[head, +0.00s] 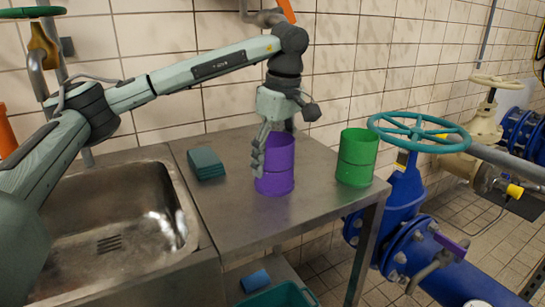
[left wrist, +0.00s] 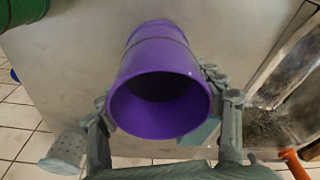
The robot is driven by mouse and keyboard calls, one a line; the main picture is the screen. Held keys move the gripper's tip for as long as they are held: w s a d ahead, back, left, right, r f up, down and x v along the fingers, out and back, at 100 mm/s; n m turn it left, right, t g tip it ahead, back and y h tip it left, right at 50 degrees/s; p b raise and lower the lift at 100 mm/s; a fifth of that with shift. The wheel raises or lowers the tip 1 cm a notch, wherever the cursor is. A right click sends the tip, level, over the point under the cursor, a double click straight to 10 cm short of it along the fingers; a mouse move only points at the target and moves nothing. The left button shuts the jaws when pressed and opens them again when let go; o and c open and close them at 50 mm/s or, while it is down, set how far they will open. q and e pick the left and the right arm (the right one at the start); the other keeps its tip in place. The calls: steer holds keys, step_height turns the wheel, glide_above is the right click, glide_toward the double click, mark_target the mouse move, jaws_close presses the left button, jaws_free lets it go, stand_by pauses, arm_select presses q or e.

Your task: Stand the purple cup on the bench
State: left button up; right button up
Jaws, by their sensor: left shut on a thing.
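The purple cup (head: 275,172) is upright at the surface of the metal bench (head: 235,222), near its middle. I cannot tell whether its base touches the bench. My left gripper (head: 271,148) comes down from above and is shut on the cup, with a finger on its left side; the other finger is mostly hidden. In the left wrist view the purple cup (left wrist: 160,60) has its open mouth towards the camera, with a finger on either side. My right gripper is in neither view.
A green cup (head: 357,157) stands to the right on the bench. A stack of teal cloths or pads (head: 206,163) lies to the left, beside the sink (head: 110,225). Blue pipework with a teal handwheel (head: 418,131) is close to the bench's right edge. The bench front is clear.

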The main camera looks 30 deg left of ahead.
arm_select(q)
steer(key=shift+f, duration=0.1)
steer(key=shift+f, duration=0.15)
steer(key=o, duration=1.2)
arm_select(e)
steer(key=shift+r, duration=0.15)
arm_select(q)
steer(key=r, duration=0.5)
steer(key=shift+d+r, duration=0.35)
steer(key=shift+d, duration=0.05)
step_height(320, 180, up, 7)
steer(key=p, duration=0.2)
glide_above(276, 135)
steer(key=s+d, duration=0.3)
steer(key=s, duration=0.1)
steer(key=shift+w+f, duration=0.15)
steer(key=shift+w, duration=0.1)
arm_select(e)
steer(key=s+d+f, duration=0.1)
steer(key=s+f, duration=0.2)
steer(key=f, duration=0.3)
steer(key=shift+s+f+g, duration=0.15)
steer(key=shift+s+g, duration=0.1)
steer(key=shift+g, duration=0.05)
